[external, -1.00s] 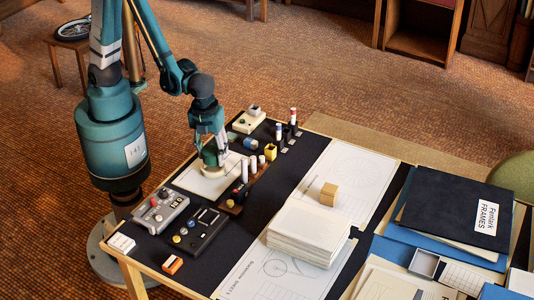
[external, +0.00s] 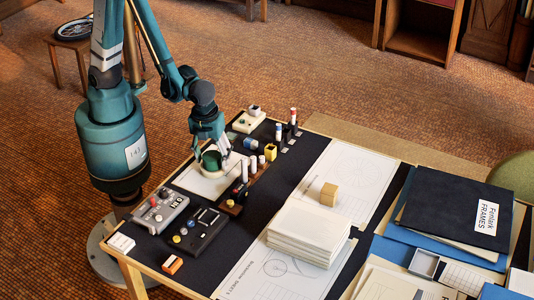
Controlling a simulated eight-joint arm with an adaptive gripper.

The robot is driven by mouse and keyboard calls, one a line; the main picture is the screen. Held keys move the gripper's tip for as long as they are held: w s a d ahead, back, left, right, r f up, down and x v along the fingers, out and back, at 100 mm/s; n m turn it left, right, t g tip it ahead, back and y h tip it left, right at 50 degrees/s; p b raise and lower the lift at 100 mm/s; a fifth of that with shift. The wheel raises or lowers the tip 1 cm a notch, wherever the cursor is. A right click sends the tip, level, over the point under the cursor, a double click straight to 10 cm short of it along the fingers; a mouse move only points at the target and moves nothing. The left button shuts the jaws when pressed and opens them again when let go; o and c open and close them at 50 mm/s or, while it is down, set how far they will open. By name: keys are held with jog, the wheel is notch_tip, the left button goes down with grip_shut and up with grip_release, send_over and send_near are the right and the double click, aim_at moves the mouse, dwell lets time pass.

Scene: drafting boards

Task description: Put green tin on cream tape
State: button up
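The green tin (external: 211,160) is a short dark green cylinder with a pale top. It sits on the cream tape (external: 212,174), a pale round roll, whose edge shows just under the tin. The roll lies on a white sheet at the left of the board. My gripper (external: 212,151) points down just above the tin, with its fingers spread to either side of it. It looks open, with the tin showing between and below the fingers. Whether a fingertip still touches the tin is too small to tell.
Upright white cylinders (external: 253,165) stand close right of the tin. A grey control box (external: 163,211) and a black device (external: 201,231) lie in front. A yellow cup (external: 270,152) and a paper stack (external: 308,232) are further right.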

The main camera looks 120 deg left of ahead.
jog(key=shift+r, duration=0.25)
notch_tip(320, 180, up, 12)
jog(key=d+p, duration=0.1)
jog(key=p, duration=0.2)
jog(key=shift+w+d, duration=0.15)
jog(key=shift+d, duration=0.05)
dwell(0.5)
dwell(0.6)
notch_tip(320, 180, up, 9)
jog(key=n+t, duration=0.3)
jog(key=n, duration=0.3)
send_over(209, 158)
jog(key=s, duration=0.3)
jog(key=s+a+r+n+t+h, duration=0.1)
jog(key=s+r+n+t, duration=0.3)
jog(key=r+n, duration=0.5)
jog(key=shift+s+a+t, duration=0.3)
jog(key=shift+s+a, duration=0.2)
jog(key=shift+s, duration=0.65)
